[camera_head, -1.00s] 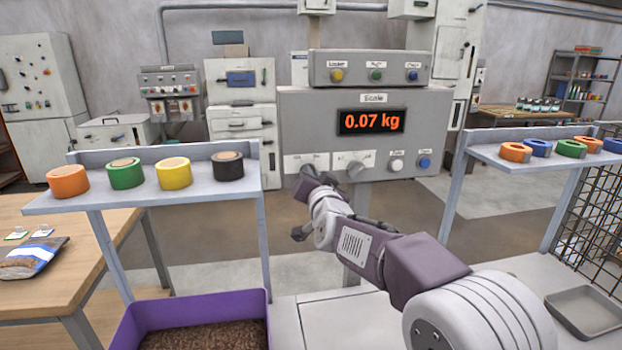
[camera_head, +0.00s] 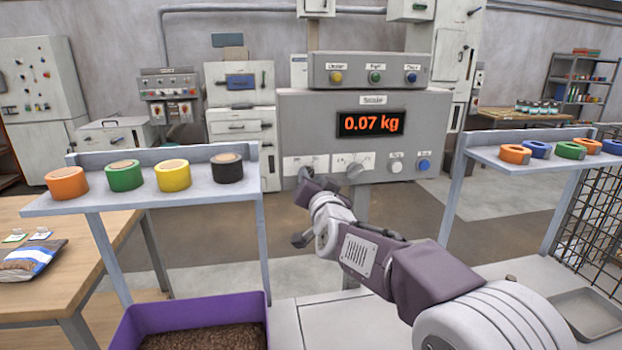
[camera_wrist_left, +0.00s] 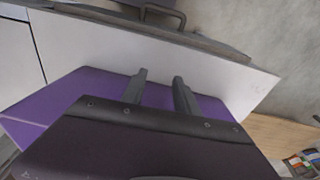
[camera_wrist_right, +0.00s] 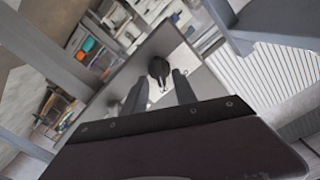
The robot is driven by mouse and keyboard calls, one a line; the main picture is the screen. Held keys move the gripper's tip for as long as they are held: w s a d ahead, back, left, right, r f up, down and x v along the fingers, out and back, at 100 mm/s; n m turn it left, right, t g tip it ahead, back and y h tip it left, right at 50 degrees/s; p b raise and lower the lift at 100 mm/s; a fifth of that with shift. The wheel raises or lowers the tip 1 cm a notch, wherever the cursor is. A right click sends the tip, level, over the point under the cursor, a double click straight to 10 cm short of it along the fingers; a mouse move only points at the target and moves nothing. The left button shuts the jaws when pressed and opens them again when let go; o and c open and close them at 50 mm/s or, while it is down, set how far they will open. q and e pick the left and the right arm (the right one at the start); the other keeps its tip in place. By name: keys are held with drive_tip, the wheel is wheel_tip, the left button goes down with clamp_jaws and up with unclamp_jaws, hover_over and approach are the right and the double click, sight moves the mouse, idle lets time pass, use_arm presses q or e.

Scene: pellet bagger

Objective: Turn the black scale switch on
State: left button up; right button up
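The grey scale box (camera_head: 295,125) reads 0.07 kg on its display (camera_head: 371,123). A white plate (camera_head: 319,161) is at the lower left of its front. In the head view my right gripper (camera_head: 304,176) is in front of this plate and hides the switch there. In the right wrist view the black switch (camera_wrist_right: 159,68) stands on the white plate, just ahead of and between the right gripper's fingertips (camera_wrist_right: 159,78). Those fingers are apart; contact cannot be told. My left gripper (camera_wrist_left: 160,80) shows only in its wrist view, open and empty.
A grey knob (camera_head: 355,173), a white button (camera_head: 396,167) and a blue button (camera_head: 424,165) sit right of the plate. Tape shelves flank the scale at left (camera_head: 150,199) and right (camera_head: 545,166). A purple bin (camera_head: 190,311) of pellets is below.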

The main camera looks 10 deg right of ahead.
use_arm(q)
drive_tip(key=shift+s+f, duration=0.1)
drive_tip(key=shift+f, duration=0.05)
use_arm(e)
drive_tip(key=s, duration=0.7)
drive_tip(key=shift+s, duration=0.4)
